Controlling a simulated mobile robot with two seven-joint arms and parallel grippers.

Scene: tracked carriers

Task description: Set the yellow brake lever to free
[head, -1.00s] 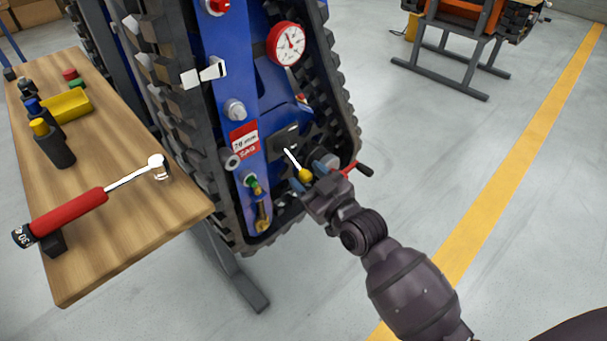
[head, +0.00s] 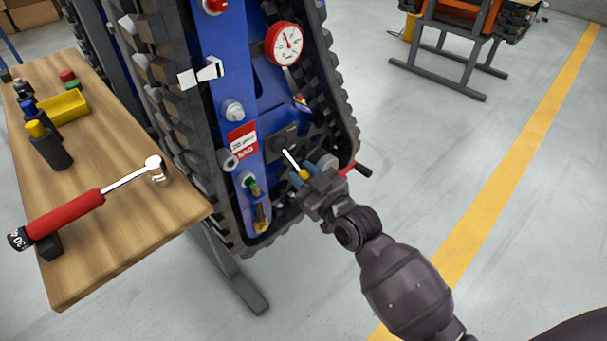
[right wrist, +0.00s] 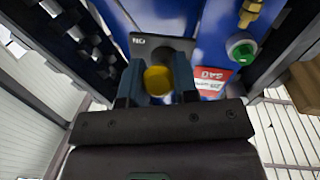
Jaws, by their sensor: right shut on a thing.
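The yellow brake lever has a white rod (head: 291,160) and a yellow knob (head: 304,174). It sits low on the blue side frame of the tracked carrier, in front of a dark plate (head: 285,138). My right gripper (head: 311,174) is shut on the knob, which its fingers partly hide. In the right wrist view the round yellow knob (right wrist: 158,80) lies between the two blue-grey fingers. The dark plate (right wrist: 150,43) behind it bears lettering that I cannot read for sure. My left gripper is not in view.
A red handle (head: 357,169) is close beside my right gripper. A red-rimmed gauge (head: 285,44) is above, and a green fitting (head: 250,182) is left of the lever. A wooden bench (head: 120,240) with a red-handled wrench (head: 75,212) stands left.

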